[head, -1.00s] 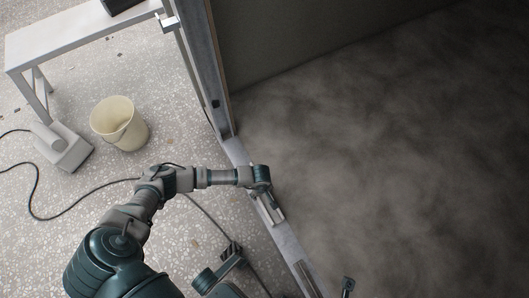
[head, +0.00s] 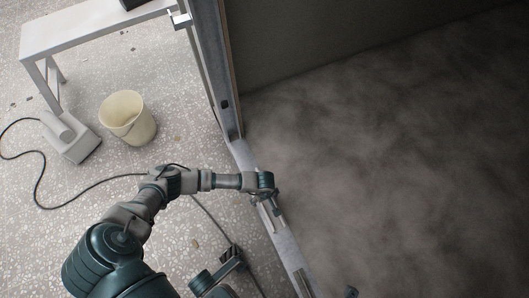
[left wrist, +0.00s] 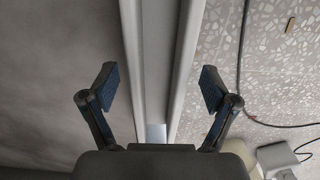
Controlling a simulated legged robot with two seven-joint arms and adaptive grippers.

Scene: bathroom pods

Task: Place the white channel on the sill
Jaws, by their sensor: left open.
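The white channel (left wrist: 155,50) is a long pale strip with two raised edges; it runs up the middle of the left wrist view. My left gripper (left wrist: 158,88) is open, with one finger to each side of the channel and visible gaps between. In the head view, my left gripper (head: 270,194) is over the sill (head: 286,247), a pale grey strip along the dark floor's edge. A pale length of channel (head: 270,214) shows just below the gripper, on or close above the sill; contact is unclear.
An upright frame post (head: 222,95) rises at the sill's far end. A cream bucket (head: 127,120), a pale bench (head: 85,32) and a grey corded device (head: 72,140) stand left on the speckled floor. The dark floor (head: 400,170) to the right is clear.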

